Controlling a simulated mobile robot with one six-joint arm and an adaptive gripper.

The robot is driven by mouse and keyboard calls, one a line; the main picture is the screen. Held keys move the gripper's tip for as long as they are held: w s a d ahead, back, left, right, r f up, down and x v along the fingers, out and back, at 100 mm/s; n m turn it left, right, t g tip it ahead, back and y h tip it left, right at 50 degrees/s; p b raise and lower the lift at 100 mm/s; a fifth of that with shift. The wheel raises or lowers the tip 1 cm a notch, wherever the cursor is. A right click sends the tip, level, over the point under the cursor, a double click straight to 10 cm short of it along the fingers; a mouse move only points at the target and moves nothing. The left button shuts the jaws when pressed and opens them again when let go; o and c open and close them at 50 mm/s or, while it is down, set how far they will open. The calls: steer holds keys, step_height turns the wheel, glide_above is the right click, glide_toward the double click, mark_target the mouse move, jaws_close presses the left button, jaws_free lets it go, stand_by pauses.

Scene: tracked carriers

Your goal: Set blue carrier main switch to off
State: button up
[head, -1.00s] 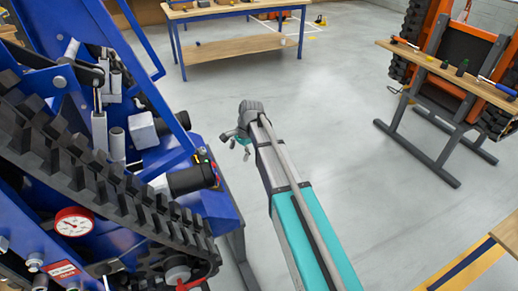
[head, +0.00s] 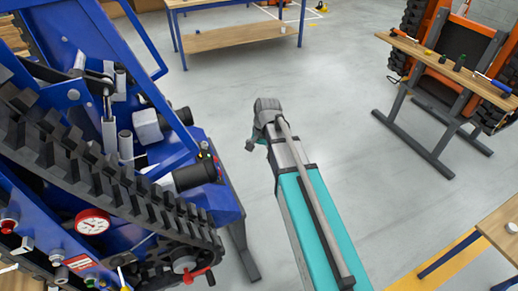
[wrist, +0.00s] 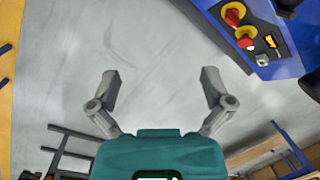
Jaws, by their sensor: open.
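The blue carrier (head: 90,150) with a black track fills the left of the head view. A control panel (head: 208,165) sits on its right end, too small there to read. In the wrist view the blue panel (wrist: 275,52) shows at upper right, with two red knobs on yellow discs, one upper (wrist: 233,14) and one lower (wrist: 246,38). I cannot tell which is the main switch, or its setting. My gripper (wrist: 161,82) is open and empty, with bare floor between its fingers. The panel lies beyond the right finger, apart from it. In the head view my gripper (head: 257,143) is right of the panel.
A pressure gauge (head: 93,222) and a red-handled valve (head: 200,272) are on the carrier's near side. A workbench (head: 235,40) stands at the back, a tool table (head: 440,68) and orange carrier (head: 480,30) at right, another table (head: 500,228) at lower right. Floor between is clear.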

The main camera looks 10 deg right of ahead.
steer(key=shift+s+d+r, duration=0.15)
steer(key=shift+s, duration=0.05)
steer(key=shift+s+d, duration=0.1)
steer(key=shift+s, duration=0.05)
steer(key=c, duration=0.4)
steer(key=shift+s+d+n, duration=0.15)
steer(key=shift+s+n, duration=0.15)
steer(key=shift+s, duration=0.05)
steer(key=shift+c, duration=1)
steer(key=s+d+n, duration=0.1)
steer(key=s+d, duration=0.1)
steer(key=s, duration=0.1)
steer(key=s+d+n+h, duration=0.1)
steer(key=s+d+n, duration=0.1)
steer(key=s, duration=0.2)
steer(key=s+d+n, duration=0.1)
steer(key=s+n, duration=0.1)
steer(key=s, duration=0.1)
steer(key=shift+s+d+h, duration=0.3)
steer(key=shift+d+h, duration=0.1)
steer(key=shift+c, duration=0.4)
steer(key=shift+s+d+n, duration=0.1)
steer(key=shift+d+n, duration=0.05)
steer(key=shift+n, duration=0.25)
steer(key=shift+s, duration=0.1)
